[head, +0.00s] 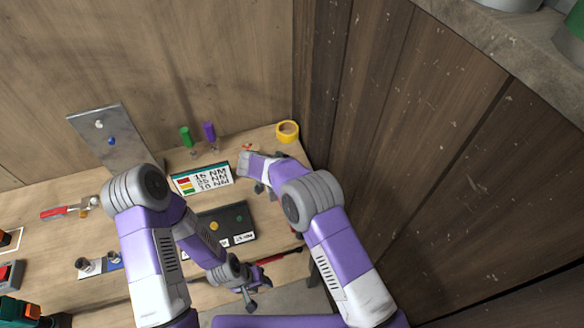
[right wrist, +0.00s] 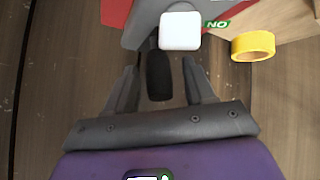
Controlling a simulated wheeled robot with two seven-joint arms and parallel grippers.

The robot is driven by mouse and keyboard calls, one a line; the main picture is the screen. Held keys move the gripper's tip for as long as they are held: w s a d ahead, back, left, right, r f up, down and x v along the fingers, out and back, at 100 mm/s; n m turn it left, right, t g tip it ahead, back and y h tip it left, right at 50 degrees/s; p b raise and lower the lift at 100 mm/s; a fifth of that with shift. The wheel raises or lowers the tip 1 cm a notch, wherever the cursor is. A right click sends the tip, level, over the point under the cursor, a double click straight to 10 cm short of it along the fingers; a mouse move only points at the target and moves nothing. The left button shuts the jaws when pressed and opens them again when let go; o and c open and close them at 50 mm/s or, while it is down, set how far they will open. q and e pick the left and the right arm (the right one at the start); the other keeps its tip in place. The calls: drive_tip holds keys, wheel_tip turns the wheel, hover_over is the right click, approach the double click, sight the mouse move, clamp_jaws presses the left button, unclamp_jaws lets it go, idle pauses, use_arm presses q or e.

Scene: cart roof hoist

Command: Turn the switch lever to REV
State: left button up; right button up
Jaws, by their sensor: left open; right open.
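In the right wrist view, a black lever-like handle (right wrist: 160,76) extends from a grey housing with a white square cap (right wrist: 180,31). A red part and a green label reading "NO" are beside the housing. My right gripper (right wrist: 162,88) is open, with one finger on each side of the handle and visible gaps. No REV marking can be read. In the head view my right gripper (head: 258,187) is small and partly hidden by its own arm, and I cannot make out the lever there. My left gripper (head: 250,299) is open and empty near the bench's front edge.
A yellow tape roll (head: 287,131) lies at the bench's back right corner, by the wooden wall (head: 400,130). A torque sign (head: 202,179), a dark tray (head: 236,217) and green and purple screwdrivers (head: 209,131) are left of the right gripper. Red-handled pliers (head: 58,213) lie far left.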

drive_tip(key=shift+c, duration=0.3)
clamp_jaws()
drive_tip(key=shift+s+a+f+h, duration=0.1)
drive_tip(key=shift+a+f+h, duration=0.15)
drive_tip(key=shift+h, duration=0.05)
drive_tip(key=shift+s+a+t+h+b, duration=0.1)
drive_tip(key=shift+a+t+h+b, duration=0.2)
drive_tip(key=shift+h, duration=0.1)
drive_tip(key=shift+o, duration=0.3)
unclamp_jaws()
